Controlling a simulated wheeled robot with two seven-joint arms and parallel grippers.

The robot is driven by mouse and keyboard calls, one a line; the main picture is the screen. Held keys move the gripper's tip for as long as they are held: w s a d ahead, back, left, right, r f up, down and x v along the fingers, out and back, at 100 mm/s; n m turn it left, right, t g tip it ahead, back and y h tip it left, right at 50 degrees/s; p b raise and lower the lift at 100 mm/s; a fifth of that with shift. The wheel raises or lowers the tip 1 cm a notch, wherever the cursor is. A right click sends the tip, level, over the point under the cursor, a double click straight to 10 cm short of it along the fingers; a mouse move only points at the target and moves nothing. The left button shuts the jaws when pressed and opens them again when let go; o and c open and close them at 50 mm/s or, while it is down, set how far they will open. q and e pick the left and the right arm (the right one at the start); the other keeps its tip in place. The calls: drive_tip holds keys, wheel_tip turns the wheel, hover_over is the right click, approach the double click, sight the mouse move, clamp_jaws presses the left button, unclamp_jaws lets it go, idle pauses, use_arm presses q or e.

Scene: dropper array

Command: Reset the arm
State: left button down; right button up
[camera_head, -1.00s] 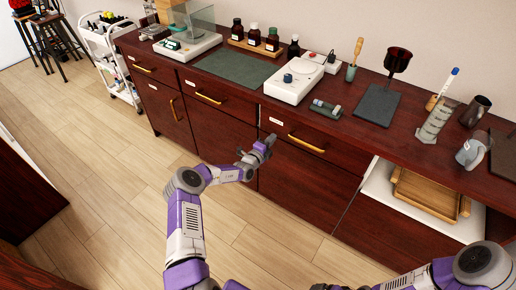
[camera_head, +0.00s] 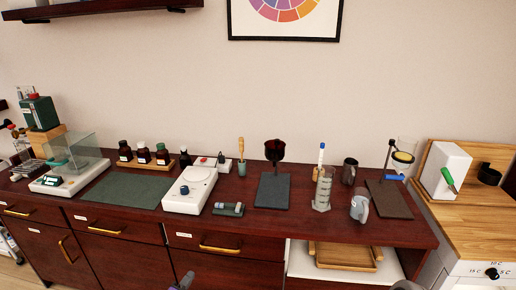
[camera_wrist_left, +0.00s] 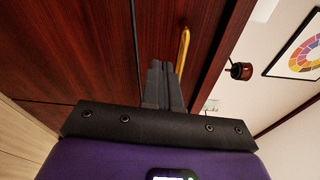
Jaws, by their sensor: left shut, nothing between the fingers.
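My left gripper (camera_head: 184,281) just shows at the bottom edge of the head view, low in front of the dark red cabinet. In the left wrist view its two dark fingers (camera_wrist_left: 160,82) are together and empty, pointing at the wooden cabinet front (camera_wrist_left: 75,50). A gold handle (camera_wrist_left: 183,48) shows beside the fingertips; I cannot tell the exact gap.
A wooden tray (camera_head: 342,256) sits in the open shelf.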

use_arm(q)
drive_tip(key=s+d+f+m+g+h, duration=0.3)
drive_tip(key=s+d+m+g, duration=0.2)
drive_tip(key=s+d+m, duration=0.35)
drive_tip(key=s+d+f+m+g+h, duration=0.35)
drive_tip(key=s+d+m+g, duration=0.25)
drive_tip(key=d+m, duration=0.45)
drive_tip(key=s+f+m+g+y, duration=0.2)
drive_tip(key=s+m+g+y, duration=0.3)
drive_tip(key=s+m, duration=1.5)
drive_tip(key=m+y, duration=0.2)
drive_tip(key=m, duration=0.5)
drive_tip(key=shift+d+f+m, duration=0.25)
drive_tip(key=shift+f+m, duration=0.05)
drive_tip(key=shift+s, duration=0.1)
